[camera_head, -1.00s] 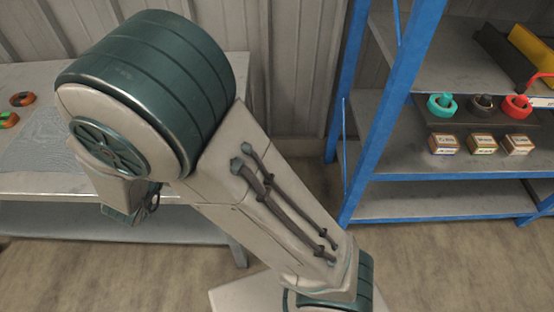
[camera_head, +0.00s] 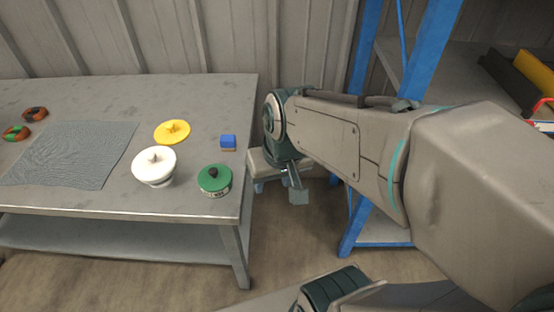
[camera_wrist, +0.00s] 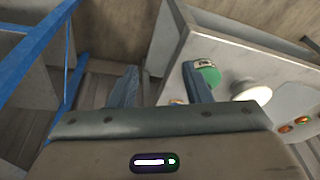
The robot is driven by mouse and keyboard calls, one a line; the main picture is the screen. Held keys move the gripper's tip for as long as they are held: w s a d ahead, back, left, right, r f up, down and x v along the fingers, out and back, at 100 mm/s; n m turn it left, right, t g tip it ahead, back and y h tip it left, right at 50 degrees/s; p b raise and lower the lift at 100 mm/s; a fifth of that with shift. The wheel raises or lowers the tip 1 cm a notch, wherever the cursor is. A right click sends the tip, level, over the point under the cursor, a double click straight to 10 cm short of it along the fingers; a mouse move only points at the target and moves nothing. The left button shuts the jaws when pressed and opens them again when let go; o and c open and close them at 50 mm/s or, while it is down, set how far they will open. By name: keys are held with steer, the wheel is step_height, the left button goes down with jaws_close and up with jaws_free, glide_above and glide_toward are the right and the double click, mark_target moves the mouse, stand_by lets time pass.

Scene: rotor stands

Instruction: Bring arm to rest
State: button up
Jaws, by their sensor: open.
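My arm reaches across the right half of the head view, with its wrist in the gap between the table and the blue shelf rack. My gripper (camera_head: 297,190) hangs off the table's right edge, small and partly hidden by my wrist. In the wrist view my gripper (camera_wrist: 160,85) shows two fingers apart, with nothing between them. The right finger overlaps the table's edge in that picture; I cannot tell how near it is.
The blue rack (camera_head: 412,70) stands at right.

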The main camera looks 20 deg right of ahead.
steer(key=shift+s+d+g+h, duration=0.3)
steer(key=shift+s+d, duration=0.8)
steer(key=shift+r, duration=0.15)
